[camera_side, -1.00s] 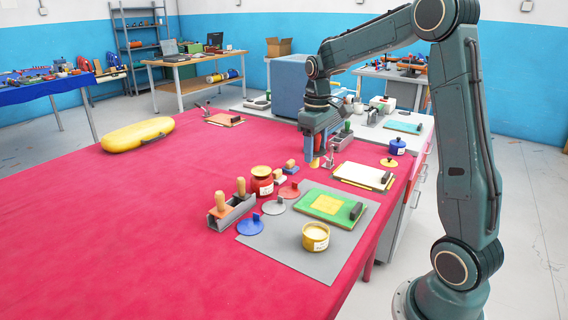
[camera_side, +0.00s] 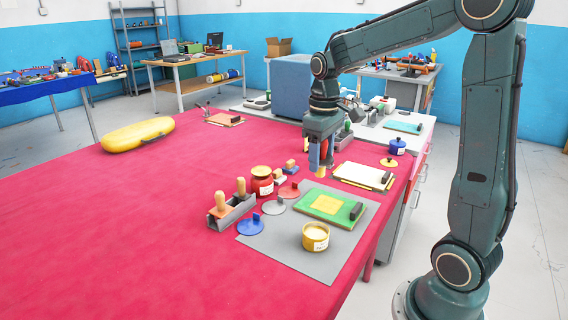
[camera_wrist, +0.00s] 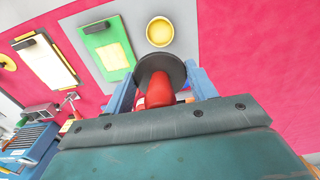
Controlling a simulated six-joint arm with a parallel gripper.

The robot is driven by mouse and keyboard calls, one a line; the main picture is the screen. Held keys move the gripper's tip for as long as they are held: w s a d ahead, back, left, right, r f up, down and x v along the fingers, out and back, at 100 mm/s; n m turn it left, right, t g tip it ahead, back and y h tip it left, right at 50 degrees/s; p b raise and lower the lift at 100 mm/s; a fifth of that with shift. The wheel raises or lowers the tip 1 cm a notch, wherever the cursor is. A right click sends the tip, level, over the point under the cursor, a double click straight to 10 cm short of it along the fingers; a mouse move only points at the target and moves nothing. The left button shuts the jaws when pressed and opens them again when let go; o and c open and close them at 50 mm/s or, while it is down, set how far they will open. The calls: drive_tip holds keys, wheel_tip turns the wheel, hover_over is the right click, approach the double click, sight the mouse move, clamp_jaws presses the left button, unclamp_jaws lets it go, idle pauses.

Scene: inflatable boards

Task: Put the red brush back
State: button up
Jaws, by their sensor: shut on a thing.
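My gripper (camera_side: 320,162) hangs above the red table past the far end of the grey mat. Its blue fingers are shut on the red brush (camera_wrist: 158,92), which shows red between them under a dark round disc in the wrist view. In the side view the brush is mostly hidden by the fingers, and a yellow tip (camera_side: 320,172) shows below them. A grey holder (camera_side: 236,213) stands at the mat's left edge with two wooden-handled brushes upright in it. I cannot tell whether the held brush touches anything below.
Near the holder are a red pot (camera_side: 262,181), a blue disc (camera_side: 250,226) and a grey disc (camera_side: 274,207). On the mat lie a green board (camera_side: 305,200) and an open yellow pot (camera_side: 315,237). A white board (camera_side: 362,175) lies right.

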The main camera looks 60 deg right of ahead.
sight(320, 175)
wheel_tip(320, 175, down, 14)
idle(0.4)
drive_tip(key=shift+f, duration=2.05)
drive_tip(key=shift+f, duration=0.15)
drive_tip(key=o, duration=1)
drive_tip(key=shift+o, duration=0.2)
drive_tip(key=shift+r, duration=0.2)
wheel_tip(320, 175, up, 12)
